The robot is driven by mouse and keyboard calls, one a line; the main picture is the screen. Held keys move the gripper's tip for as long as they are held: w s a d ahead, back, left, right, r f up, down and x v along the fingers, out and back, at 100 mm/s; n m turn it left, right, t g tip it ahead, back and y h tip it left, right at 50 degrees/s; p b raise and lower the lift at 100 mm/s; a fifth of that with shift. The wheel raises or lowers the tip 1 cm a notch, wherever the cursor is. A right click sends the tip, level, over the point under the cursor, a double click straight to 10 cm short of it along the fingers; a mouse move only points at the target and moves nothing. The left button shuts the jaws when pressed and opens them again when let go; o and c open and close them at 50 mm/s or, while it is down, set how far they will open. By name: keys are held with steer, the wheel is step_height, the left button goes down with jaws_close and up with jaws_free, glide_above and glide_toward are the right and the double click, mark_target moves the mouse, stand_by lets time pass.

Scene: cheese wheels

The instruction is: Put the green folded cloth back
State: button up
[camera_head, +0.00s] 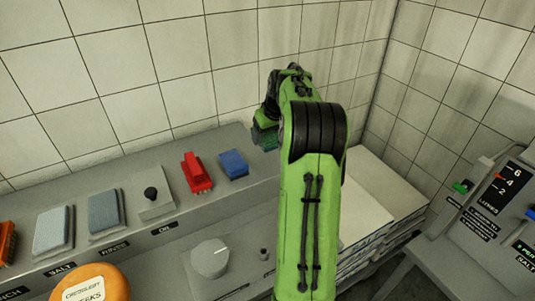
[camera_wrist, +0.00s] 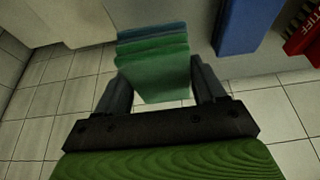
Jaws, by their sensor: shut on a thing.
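The green folded cloth (camera_wrist: 153,76) is a stack of green layers with a bluish layer at its far edge. My gripper (camera_wrist: 160,84) is shut on it, with one finger on each side. In the head view, the green cloth (camera_head: 265,138) shows at the back of the grey ledge, right of the blue block, partly hidden by my arm. I cannot tell whether it touches the ledge.
On the ledge (camera_head: 130,238) stand a blue block (camera_head: 233,164), a red brush-like thing (camera_head: 196,173), a black knob (camera_head: 151,193) and two grey-blue pads (camera_head: 104,212). An orange cheese wheel (camera_head: 88,284) is in front. A tiled wall (camera_head: 110,80) closes the back.

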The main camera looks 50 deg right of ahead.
mark_target(268, 157)
step_height(268, 157, down, 6)
steer(key=shift+d+r+b, duration=0.1)
steer(key=shift+b, duration=0.45)
steer(key=shift+f, duration=0.2)
steer(key=o, duration=0.9)
steer(key=shift+o, duration=0.2)
